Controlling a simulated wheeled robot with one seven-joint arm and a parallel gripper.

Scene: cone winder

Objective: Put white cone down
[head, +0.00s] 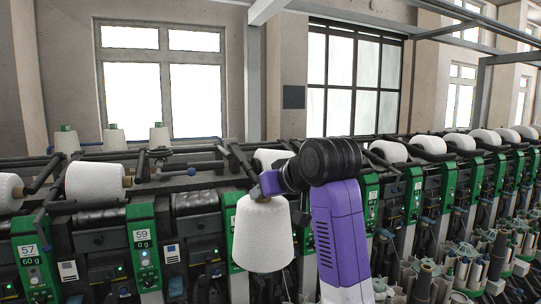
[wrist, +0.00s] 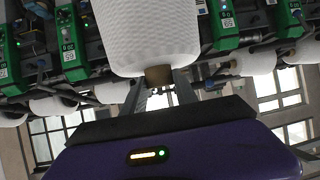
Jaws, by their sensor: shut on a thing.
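The white cone (head: 263,238) hangs in front of the winding machine, upright with its narrow end up. My gripper (head: 264,194) is shut on the top end of its tube. In the wrist view, which is upside down, the white cone (wrist: 148,32) fills the upper middle, and its brown tube end (wrist: 159,75) sits between the fingers of my gripper (wrist: 160,88). The cone's lower end is out of the wrist view. In the head view nothing is seen touching its underside.
The winder has a row of green-fronted units, one numbered 59 (head: 144,247). White cones lie on it at left (head: 96,182) and along the right (head: 430,145). Several small cones (head: 114,138) stand on top at the back left. Bobbins (head: 470,262) crowd the lower right.

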